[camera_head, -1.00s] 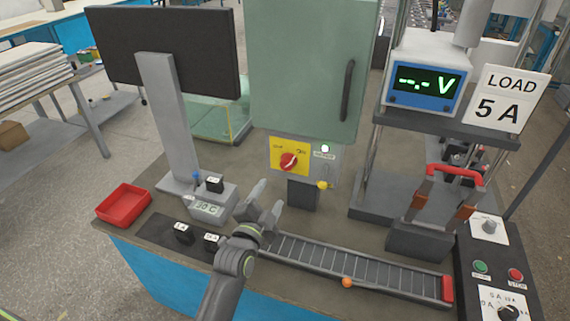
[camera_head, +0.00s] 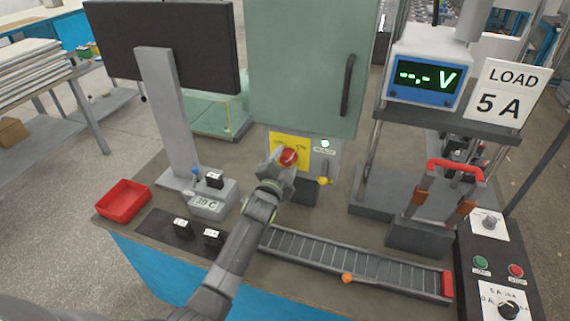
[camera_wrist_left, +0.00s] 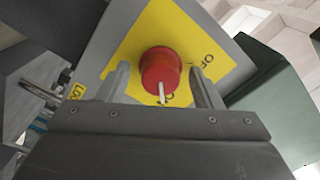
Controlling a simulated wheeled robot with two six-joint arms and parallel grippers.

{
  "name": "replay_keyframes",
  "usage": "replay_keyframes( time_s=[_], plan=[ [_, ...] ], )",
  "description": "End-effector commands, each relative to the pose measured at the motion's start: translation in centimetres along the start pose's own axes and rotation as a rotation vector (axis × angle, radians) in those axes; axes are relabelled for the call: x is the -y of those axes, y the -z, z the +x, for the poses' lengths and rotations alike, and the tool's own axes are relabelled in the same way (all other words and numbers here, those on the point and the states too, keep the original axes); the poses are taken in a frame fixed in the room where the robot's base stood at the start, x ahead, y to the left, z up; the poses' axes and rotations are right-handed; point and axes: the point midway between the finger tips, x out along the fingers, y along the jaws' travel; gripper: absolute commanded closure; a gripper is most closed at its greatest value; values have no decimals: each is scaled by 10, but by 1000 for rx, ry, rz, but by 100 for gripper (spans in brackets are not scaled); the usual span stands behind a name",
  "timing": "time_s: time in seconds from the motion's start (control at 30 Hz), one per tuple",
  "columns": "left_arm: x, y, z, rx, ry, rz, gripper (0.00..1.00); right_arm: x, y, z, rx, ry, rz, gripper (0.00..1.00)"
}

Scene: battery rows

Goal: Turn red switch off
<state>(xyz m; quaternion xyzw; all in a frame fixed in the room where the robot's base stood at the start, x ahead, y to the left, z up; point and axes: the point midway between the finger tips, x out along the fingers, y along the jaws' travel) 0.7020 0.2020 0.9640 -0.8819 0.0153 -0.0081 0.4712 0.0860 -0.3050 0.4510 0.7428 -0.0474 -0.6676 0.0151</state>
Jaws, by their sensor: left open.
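The red switch (camera_head: 289,157) is a round knob on a yellow plate (camera_head: 277,141) on the front of the green cabinet's lower panel. In the left wrist view the red switch (camera_wrist_left: 160,72) has a white pointer mark, and the lettering on the yellow plate is partly covered. My left gripper (camera_head: 276,160) is open at the switch. In the left wrist view its fingers (camera_wrist_left: 160,88) stand one on each side of the knob, with a gap on both sides. My right gripper is not in view.
A white lamp (camera_head: 325,143) and a yellow-tipped lever (camera_head: 323,181) are to the right of the switch. A roller track (camera_head: 350,264) runs along the front. A red tray (camera_head: 123,200) sits at the left. The cabinet door (camera_head: 305,65) is above.

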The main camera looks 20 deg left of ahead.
Motion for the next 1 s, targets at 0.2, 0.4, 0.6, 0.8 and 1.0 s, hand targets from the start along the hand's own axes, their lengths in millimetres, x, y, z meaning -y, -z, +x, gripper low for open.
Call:
replay_keyframes(
  time_s=[0.2, 0.4, 0.6, 0.8, 1.0],
  plan=[
    [0, 0, 0, 0, 0, 0, 42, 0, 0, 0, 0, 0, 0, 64],
    [0, 0, 0, 0, 0, 0, 68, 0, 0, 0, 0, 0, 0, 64],
    [0, 0, 0, 0, 0, 0, 85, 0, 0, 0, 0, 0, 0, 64],
    [-1, 0, 0, 0, 0, -26, 85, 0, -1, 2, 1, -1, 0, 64],
    [-1, -1, 0, 1, 0, -119, 85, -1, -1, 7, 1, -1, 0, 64]
  ],
)
